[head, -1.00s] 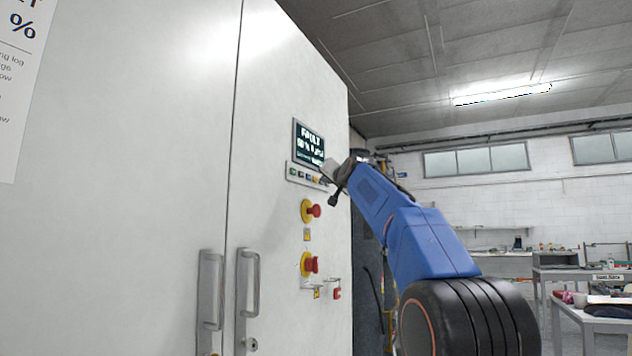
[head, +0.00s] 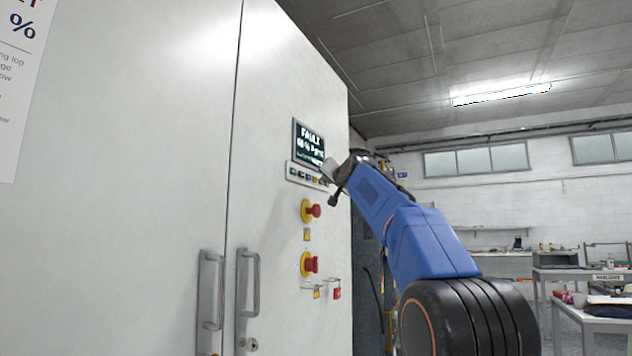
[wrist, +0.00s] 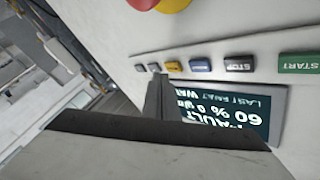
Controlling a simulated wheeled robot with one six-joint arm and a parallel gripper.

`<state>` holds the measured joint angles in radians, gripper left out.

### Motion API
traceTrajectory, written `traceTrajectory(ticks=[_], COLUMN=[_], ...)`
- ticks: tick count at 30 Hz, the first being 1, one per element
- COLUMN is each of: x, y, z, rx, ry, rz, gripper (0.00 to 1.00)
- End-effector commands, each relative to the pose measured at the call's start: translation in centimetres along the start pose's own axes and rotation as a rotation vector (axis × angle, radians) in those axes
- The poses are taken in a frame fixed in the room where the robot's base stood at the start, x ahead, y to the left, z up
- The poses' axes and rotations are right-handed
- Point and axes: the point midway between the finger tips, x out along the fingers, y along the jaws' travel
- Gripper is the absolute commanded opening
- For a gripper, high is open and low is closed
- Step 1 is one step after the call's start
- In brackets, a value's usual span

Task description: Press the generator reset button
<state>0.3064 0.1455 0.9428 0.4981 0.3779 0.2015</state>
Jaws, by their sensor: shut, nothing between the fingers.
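The button row (head: 304,176) sits under a lit display (head: 308,145) on the white cabinet. The display reads FAULT and 60 %. In the wrist view, which is upside down, the row has a green START button (wrist: 299,64), a dark STOP button (wrist: 238,64), a blue button (wrist: 200,66), a yellow one (wrist: 173,66) and small grey ones (wrist: 140,68). I cannot read which is reset. My gripper (wrist: 156,80) is shut and empty, its tip at the grey button beside the yellow one. I cannot tell whether it touches. In the head view my gripper (head: 325,174) covers the row's right end.
Two red knobs on yellow bases, an upper (head: 312,211) and a lower (head: 309,264), stick out below the row. Door handles (head: 248,284) project from the cabinet lower left. Work tables (head: 590,318) stand far right. Open room lies right of the cabinet.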

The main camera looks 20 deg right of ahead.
Motion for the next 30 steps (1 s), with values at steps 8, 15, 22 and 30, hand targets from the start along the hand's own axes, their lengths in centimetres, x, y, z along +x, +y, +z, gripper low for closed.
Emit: traceTrajectory(ticks=[8,15,22,30], x=[0.0,0.02,0.47,0.6], y=[0.0,-0.01,-0.29,-0.43], z=[0.0,0.02,0.36,0.42], rx=[0.0,0.0,0.0,0.0], ry=[0.0,0.0,-0.001,0.0], rz=[0.0,0.0,0.0,0.0], gripper=[0.0,0.0,0.0,0.0])
